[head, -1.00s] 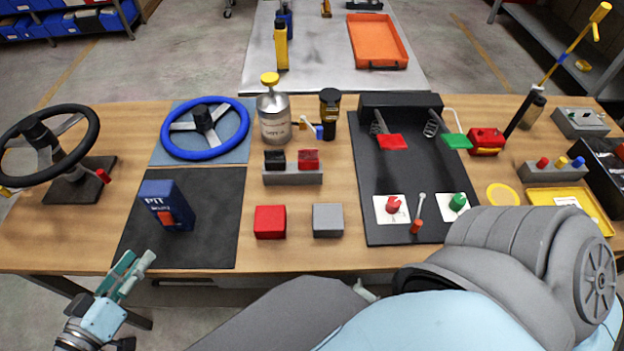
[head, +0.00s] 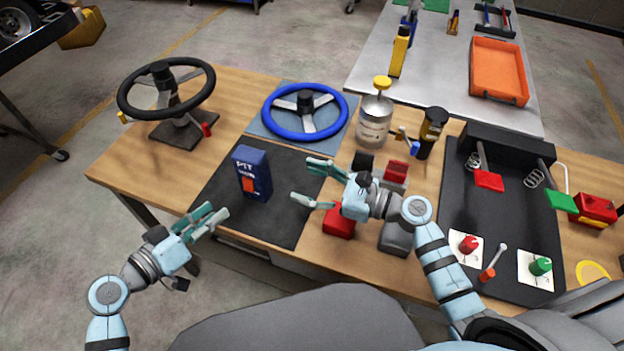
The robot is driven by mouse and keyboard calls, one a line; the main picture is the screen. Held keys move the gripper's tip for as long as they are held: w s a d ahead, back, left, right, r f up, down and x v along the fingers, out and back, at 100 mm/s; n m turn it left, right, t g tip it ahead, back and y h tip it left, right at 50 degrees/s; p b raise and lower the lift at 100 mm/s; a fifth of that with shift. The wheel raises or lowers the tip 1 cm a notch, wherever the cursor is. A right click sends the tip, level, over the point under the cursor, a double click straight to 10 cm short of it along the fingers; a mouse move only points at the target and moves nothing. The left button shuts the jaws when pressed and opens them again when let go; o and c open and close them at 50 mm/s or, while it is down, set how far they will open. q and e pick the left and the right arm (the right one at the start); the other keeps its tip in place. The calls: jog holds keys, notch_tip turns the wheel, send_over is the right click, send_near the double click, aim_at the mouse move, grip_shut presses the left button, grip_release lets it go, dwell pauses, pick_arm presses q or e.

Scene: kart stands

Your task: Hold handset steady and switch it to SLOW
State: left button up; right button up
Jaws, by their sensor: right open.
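The handset is a dark blue box (head: 256,166) with "PIT" lettering and an orange-red switch (head: 249,185) on its front. It stands upright on the black mat (head: 218,194); the switch's setting is too small to read. My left gripper (head: 217,211) is in front and to the left of the handset, at the table's front edge, open and empty. My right gripper (head: 305,180) is to the right of the handset, over the mat's right side, open with its fingers pointing left towards it. Neither gripper touches the handset.
A blue steering wheel (head: 272,118) lies behind the handset and a black wheel (head: 124,96) stands to the left. A red block (head: 339,222) and a grey block (head: 396,238) are under and beside my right arm. A pedal board (head: 457,205) is further right.

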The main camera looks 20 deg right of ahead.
aim_at(250, 162)
jog(key=shift+y, duration=0.6)
jog(key=x, duration=0.9)
jog(key=r+x, duration=0.1)
jog(key=x, duration=0.4)
jog(key=shift+s+a+r, duration=0.1)
jog(key=shift+s, duration=0.1)
